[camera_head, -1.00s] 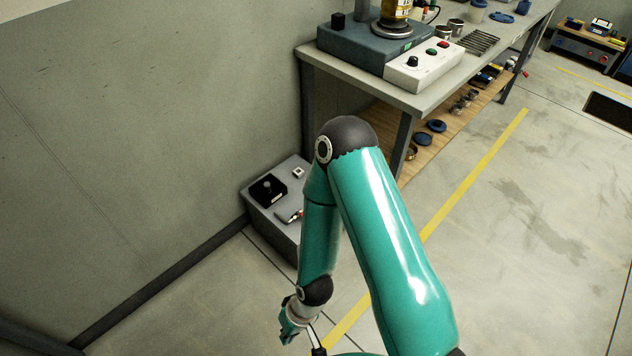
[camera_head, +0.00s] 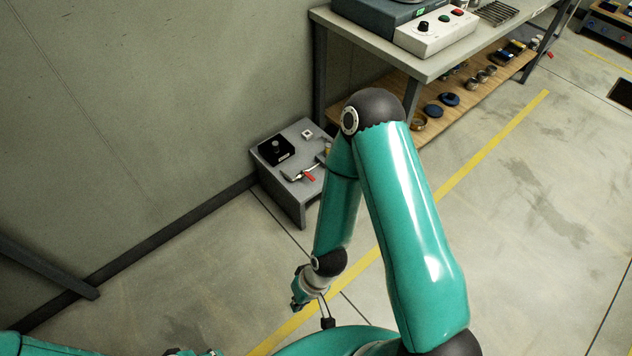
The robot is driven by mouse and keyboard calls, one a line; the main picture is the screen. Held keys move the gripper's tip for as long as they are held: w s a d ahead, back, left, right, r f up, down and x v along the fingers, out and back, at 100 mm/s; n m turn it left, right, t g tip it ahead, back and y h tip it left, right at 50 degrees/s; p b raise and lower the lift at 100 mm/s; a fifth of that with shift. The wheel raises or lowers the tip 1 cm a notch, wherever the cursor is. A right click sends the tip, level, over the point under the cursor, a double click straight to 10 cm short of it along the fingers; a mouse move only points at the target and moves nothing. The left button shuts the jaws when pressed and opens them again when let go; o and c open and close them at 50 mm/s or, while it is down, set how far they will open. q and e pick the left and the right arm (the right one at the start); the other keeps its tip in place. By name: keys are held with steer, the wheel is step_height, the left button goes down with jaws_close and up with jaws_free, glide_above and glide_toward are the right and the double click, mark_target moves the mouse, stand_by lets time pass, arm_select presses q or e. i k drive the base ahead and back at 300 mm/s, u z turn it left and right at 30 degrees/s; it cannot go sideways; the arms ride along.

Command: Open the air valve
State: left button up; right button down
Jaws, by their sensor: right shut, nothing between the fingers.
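A low grey stand (camera_head: 286,189) stands on the floor against the wall. On its top is a small fitting with a red handle (camera_head: 308,176), which looks like the air valve; its exact position is too small to tell. A black box with a round knob (camera_head: 276,150) and a small white square piece (camera_head: 307,134) are also on top. My right arm passes in front of the stand's right side and hides part of it. My right gripper (camera_head: 297,301) is shut and empty, below the stand in the picture and apart from it.
A workbench (camera_head: 440,62) with a white control box (camera_head: 437,31) stands behind the stand to the right. Its wooden lower shelf (camera_head: 450,119) holds several tins and lids. A yellow floor line (camera_head: 480,165) runs past it. The floor left of my right gripper is open.

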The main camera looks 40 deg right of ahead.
mark_target(308, 175)
steer(key=k, duration=1)
steer(key=z, duration=0.3)
steer(key=i, duration=0.6)
steer(key=z, duration=0.7)
steer(key=i, duration=0.75)
steer(key=u, duration=0.2)
